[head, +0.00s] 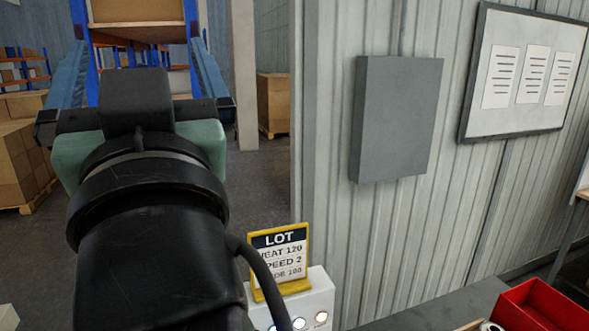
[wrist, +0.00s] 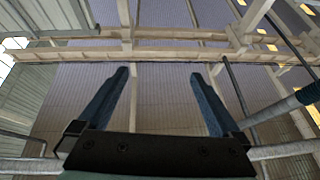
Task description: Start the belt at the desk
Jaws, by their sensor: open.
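A white control box (head: 318,292) stands at the bottom of the head view, with a row of small round knobs or lit buttons (head: 299,323) on its face; its left part is hidden behind my arm. A yellow-framed card (head: 280,258) stands on or by it. It reads LOT, then lines that look like HEAT 120 and SPEED 2; the last line is unclear. My gripper (head: 137,60) is raised at the upper left, open and empty, far from the box. In the wrist view its two blue fingers (wrist: 158,78) stand apart, pointing at the roof. No belt is visible.
A dark grey desk top (head: 435,310) carries a red bin (head: 545,308) at the lower right. A grey wall cabinet (head: 397,120) and a notice board (head: 525,75) hang on the ribbed wall. Stacked cartons (head: 25,165) and racking stand at the left; open floor lies between.

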